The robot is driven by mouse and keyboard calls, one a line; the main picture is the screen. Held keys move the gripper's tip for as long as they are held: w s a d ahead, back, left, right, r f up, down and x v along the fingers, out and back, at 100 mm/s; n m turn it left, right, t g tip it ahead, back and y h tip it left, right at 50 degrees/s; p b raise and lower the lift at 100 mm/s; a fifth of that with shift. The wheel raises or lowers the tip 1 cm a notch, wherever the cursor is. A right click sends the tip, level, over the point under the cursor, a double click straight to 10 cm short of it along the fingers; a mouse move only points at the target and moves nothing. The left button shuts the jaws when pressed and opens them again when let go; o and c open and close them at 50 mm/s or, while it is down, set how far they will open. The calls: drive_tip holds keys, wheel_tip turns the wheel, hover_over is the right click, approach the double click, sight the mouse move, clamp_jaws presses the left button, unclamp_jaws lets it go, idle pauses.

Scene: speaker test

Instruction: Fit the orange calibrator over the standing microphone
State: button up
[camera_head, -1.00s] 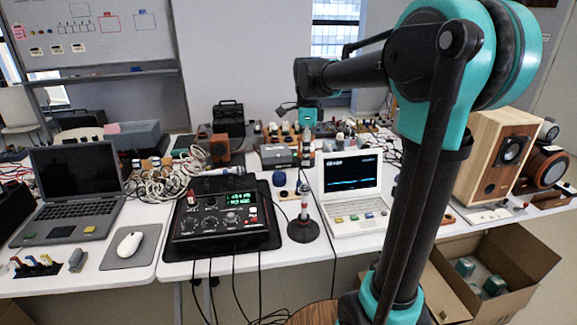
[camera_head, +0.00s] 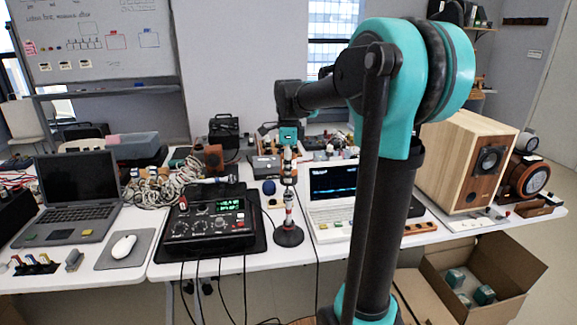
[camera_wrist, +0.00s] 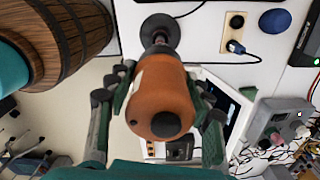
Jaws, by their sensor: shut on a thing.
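The orange calibrator (camera_wrist: 160,95) is a rounded cylinder with a dark spot on its near end. My gripper (camera_wrist: 160,92) is shut on it, one finger on each side. In the head view the gripper (camera_head: 288,158) hangs with the calibrator (camera_head: 289,167) right above the standing microphone (camera_head: 289,200). The microphone is a slim, banded post on a round dark base (camera_head: 288,235). In the wrist view its base (camera_wrist: 160,30) shows beyond the calibrator's far end. The two look in line and very close; I cannot tell whether the microphone's tip is inside the calibrator.
The black mixer unit (camera_head: 209,222) stands left of the microphone. The white laptop (camera_head: 333,196) stands close on its right. A blue ball-shaped thing (camera_head: 268,187) lies behind. A wooden speaker (camera_head: 470,160) is farther right, and an open cardboard box (camera_head: 500,265) is below the table.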

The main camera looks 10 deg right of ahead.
sight(289, 190)
drive_tip(key=shift+f, duration=2.85)
drive_tip(key=shift+f, duration=0.6)
drive_tip(key=o, duration=1.5)
drive_tip(key=shift+c, duration=0.2)
